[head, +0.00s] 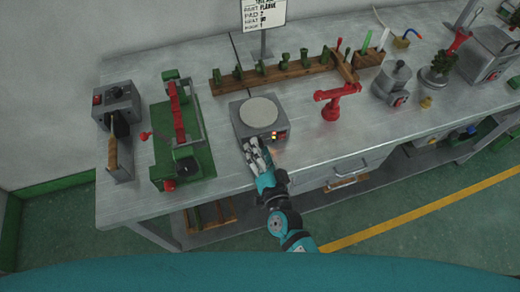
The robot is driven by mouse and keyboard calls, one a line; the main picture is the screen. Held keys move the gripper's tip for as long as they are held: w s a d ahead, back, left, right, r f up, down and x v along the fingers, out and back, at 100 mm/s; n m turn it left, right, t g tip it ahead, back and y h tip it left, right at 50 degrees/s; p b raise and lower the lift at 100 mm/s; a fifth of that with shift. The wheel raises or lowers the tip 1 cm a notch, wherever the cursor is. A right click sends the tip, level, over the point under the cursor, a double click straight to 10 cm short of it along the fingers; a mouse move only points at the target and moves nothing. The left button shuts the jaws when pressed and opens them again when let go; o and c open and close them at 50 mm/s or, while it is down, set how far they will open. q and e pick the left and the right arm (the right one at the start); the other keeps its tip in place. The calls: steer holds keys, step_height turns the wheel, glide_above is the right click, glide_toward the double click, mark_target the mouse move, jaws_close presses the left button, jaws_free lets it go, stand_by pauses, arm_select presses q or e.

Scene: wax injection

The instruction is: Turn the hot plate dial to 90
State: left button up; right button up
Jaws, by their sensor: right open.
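The hot plate (241,118) is a grey box with a pale round top, standing on the metal workbench near its front edge. Its front face carries small lit yellow and red spots (274,136) at the right side. My right gripper (252,146) is at the lower front of the hot plate, with its arm coming up from below. It is open, and its fingertips are close to the front face, left of the lit spots. I cannot tell whether they touch. The dial and its setting are too small or hidden to make out. My left gripper is not in view.
A green and red clamp device (178,135) stands left of the hot plate, and a grey unit with a wooden handle (118,108) is farther left. A red stand (333,101) is to the right. A wooden rack (285,71) holds green pieces behind. A sign (264,14) stands at the back.

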steer(key=v, duration=1.2)
steer(key=s+d+f+n+g, duration=0.2)
steer(key=s+d+f+g, duration=0.1)
steer(key=f, duration=0.7)
steer(key=s+d+f+n+g+h, duration=0.1)
steer(key=s+d+f+n+g, duration=0.15)
steer(key=f, duration=0.65)
steer(key=s+d+f+n+g, duration=0.2)
steer(key=s+f+g, duration=0.1)
steer(key=f, duration=0.7)
steer(key=s+d+f+n+g+h, duration=0.1)
steer(key=s+d+f+g+h, duration=0.1)
steer(key=s+d+f, duration=0.4)
steer(key=s+d+f+n+g+h, duration=0.1)
steer(key=s+d+f+g, duration=0.4)
steer(key=s, duration=0.8)
step_height(320, 180, down, 3)
steer(key=shift+s+d+r+h+b, duration=0.1)
steer(key=shift+s+d+h+b, duration=0.3)
steer(key=shift+d, duration=0.6)
